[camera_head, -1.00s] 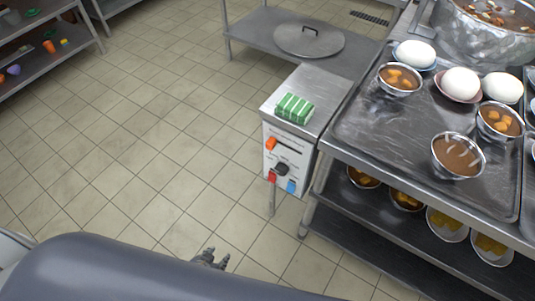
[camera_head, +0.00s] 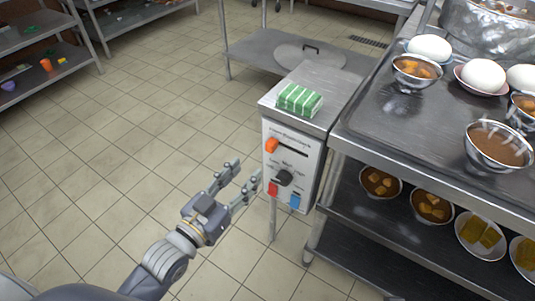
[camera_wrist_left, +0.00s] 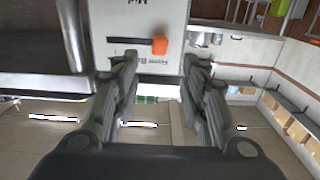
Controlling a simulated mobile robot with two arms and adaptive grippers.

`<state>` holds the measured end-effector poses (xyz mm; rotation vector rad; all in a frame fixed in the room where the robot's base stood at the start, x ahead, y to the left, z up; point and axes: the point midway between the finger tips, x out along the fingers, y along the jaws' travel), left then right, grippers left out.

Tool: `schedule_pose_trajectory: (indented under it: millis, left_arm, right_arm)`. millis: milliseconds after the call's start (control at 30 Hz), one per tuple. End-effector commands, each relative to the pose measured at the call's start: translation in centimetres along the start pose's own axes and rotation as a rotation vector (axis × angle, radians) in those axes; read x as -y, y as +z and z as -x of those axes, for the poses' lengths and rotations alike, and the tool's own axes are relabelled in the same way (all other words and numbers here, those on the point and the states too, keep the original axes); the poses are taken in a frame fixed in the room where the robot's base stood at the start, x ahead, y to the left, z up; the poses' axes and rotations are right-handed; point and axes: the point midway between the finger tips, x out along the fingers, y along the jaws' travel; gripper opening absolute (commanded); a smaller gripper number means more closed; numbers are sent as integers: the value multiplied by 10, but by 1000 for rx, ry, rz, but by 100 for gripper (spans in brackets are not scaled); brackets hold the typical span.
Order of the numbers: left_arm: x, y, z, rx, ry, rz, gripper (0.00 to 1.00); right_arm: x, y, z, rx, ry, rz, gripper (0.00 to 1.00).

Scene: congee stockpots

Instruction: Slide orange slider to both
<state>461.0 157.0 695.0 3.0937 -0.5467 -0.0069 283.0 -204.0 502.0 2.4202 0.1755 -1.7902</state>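The orange slider (camera_head: 271,145) sits at the left end of a dark slot on the white control panel (camera_head: 308,158) of a steel box. In the left wrist view the orange slider (camera_wrist_left: 160,46) shows just beyond the fingers, at the end of its slot, with the picture turned over. My left gripper (camera_head: 247,175) is open and empty, in front of and a little below and left of the slider, apart from it. In the left wrist view its two fingers (camera_wrist_left: 157,75) stand wide apart. My right gripper is not in view.
Below the slider are a black knob (camera_head: 284,178), a red button (camera_head: 273,189) and a blue button (camera_head: 295,201). A green striped package (camera_head: 299,100) lies on the box. A steel table (camera_head: 365,128) with bowls stands close at right. Floor at left is clear.

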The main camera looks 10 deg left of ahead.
Motion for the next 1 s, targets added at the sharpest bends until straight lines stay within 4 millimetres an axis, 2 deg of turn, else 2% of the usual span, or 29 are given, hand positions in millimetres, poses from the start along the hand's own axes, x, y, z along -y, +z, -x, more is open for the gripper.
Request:
schedule_pose_trajectory:
  millis: [167,500,800,1000]
  left_arm:
    - [0,-3,-10,-8,1,0,40]
    - [-1,-3,-60,-9,2,-1,40]
    - [-1,-3,-98,-6,1,0,40]
    - [-1,-3,-107,-4,2,-1,40]
  right_arm:
    - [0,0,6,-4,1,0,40]
    - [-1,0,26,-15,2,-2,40]
    - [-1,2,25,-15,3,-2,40]
    - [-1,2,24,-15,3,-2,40]
